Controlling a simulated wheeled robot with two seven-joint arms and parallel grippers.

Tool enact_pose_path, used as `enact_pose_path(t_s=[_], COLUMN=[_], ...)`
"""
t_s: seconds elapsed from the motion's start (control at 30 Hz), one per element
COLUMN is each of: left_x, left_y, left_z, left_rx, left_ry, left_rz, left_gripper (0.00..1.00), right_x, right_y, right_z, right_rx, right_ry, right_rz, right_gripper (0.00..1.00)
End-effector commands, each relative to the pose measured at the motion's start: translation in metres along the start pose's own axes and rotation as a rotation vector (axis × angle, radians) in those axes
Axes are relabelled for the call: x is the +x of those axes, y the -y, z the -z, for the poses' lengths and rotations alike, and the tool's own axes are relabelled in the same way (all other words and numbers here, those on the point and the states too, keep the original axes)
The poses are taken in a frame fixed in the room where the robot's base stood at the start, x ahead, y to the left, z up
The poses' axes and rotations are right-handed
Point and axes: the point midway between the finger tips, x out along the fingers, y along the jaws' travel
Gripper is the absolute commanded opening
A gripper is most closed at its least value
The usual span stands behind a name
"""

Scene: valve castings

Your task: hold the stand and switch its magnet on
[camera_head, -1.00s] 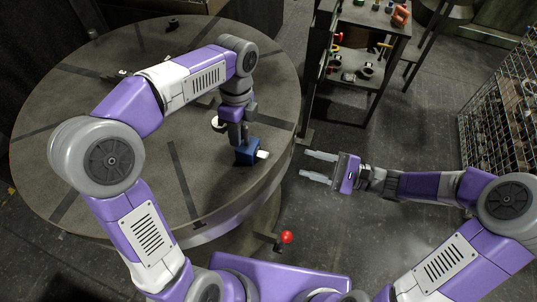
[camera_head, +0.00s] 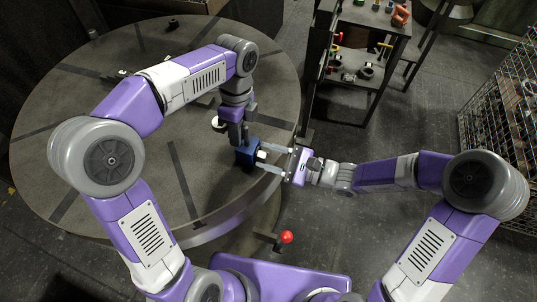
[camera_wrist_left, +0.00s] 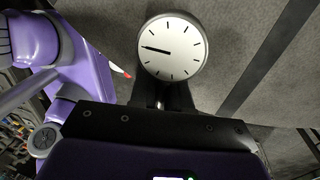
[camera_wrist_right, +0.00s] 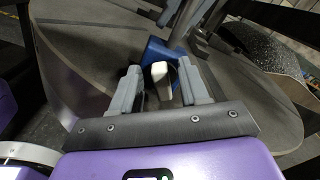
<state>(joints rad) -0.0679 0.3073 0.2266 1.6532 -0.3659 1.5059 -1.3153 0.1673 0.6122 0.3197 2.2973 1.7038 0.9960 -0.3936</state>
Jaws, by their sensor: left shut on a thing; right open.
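The stand has a blue magnetic base (camera_head: 246,156) on the round table near its right edge. A white switch lever (camera_head: 262,154) sticks out of the base's right side. A white dial gauge (camera_wrist_left: 172,48) on the stand faces the left wrist camera. My left gripper (camera_head: 240,140) is shut on the stand just above the base; its fingers are mostly hidden in the left wrist view. My right gripper (camera_head: 268,158) is open at the base's right side. In the right wrist view the white lever (camera_wrist_right: 161,82) lies between its fingers, in front of the blue base (camera_wrist_right: 165,52).
The round grey table (camera_head: 130,185) has dark radial strips and a few small parts at its far side. A red-knobbed handle (camera_head: 286,237) sits below the table's front edge. A shelf (camera_head: 360,50) with small parts stands at the back right, a wire cage (camera_head: 505,120) at far right.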

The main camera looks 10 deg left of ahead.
Motion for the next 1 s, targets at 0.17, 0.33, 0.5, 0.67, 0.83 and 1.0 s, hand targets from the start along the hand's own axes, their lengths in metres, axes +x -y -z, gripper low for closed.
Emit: enact_pose_path(t_s=[0.17,0.33,0.5,0.67,0.83,1.0], left_x=[-0.0002,-0.0002,-0.0003,-0.0003,-0.0002,-0.0002], left_y=[0.0004,0.0004,0.0004,0.0004,0.0004,0.0003], left_z=[0.0002,0.0001,0.0000,-0.0001,0.0000,0.0002], left_rx=[0.000,0.000,0.000,0.000,0.000,0.000], left_ry=[-0.001,0.000,0.000,0.000,0.000,0.000], left_rz=[0.002,0.002,0.002,0.002,0.002,0.002], left_gripper=[0.00,0.00,0.00,0.00,0.00,0.00], right_x=[0.0030,0.0028,0.0027,0.0026,0.0026,0.0028], right_y=[0.0000,0.0000,-0.0001,-0.0002,0.0002,0.0011], right_z=[0.0000,0.0000,-0.0001,-0.0001,-0.0002,-0.0003], right_rx=[0.001,0.001,0.001,0.005,0.043,0.135], right_ry=[0.000,0.000,0.000,0.000,0.001,0.001], right_rz=[0.001,0.000,0.000,0.000,-0.001,-0.001], right_gripper=[0.45,0.40,0.14,0.08,0.00,0.00])
